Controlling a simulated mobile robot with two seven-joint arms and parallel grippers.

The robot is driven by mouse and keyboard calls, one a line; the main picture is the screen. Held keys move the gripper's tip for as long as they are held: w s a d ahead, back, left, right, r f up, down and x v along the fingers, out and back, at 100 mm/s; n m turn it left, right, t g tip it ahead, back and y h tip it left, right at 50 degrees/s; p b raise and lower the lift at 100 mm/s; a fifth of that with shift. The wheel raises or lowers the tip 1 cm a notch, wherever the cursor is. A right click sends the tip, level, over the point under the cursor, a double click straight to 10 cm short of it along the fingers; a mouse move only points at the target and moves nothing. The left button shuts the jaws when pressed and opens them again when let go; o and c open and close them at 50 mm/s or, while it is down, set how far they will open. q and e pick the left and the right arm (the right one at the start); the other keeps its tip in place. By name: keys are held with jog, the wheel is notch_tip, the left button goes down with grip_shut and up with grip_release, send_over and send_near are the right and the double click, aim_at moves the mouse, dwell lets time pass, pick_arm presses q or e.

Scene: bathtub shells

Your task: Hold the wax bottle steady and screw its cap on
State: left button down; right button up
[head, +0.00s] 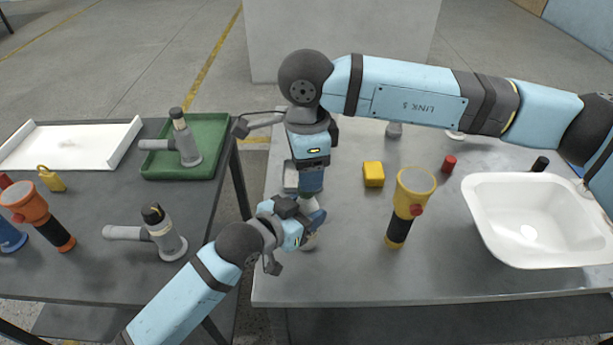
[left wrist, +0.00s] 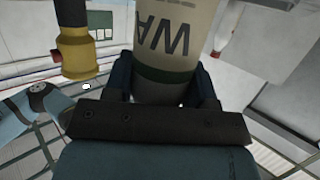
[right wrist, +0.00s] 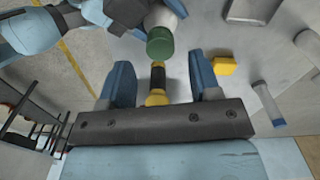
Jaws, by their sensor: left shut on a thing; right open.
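The wax bottle (left wrist: 165,30) is cream with upside-down dark letters and a dark green band in the left wrist view. My left gripper (head: 300,222) is shut around it, and the jaws hide much of it in the head view. In the right wrist view a green end, apparently the cap (right wrist: 160,43), shows at the end of a pale bottle. I cannot tell whether it is fully seated. My right gripper (right wrist: 165,88) is open and close by, with that green end beyond its fingertips. A black-and-yellow thing shows between the fingers; contact is unclear.
A yellow flashlight (head: 412,195) stands right of the grippers. A yellow block (head: 373,174) and a red piece (head: 449,163) lie behind it. A white basin (head: 480,215) is at the right. A green tray (head: 212,130) sits on the left table, across a gap.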

jog(key=shift+r, duration=0.35)
jog(key=shift+c, duration=1.1)
jog(key=shift+r+m, duration=0.3)
jog(key=shift+r, duration=0.1)
jog(key=shift+c, duration=0.4)
jog(key=shift+r+m, duration=1)
jog(key=shift+r, duration=0.45)
jog(key=shift+f, duration=0.1)
jog(key=shift+f, duration=3.95)
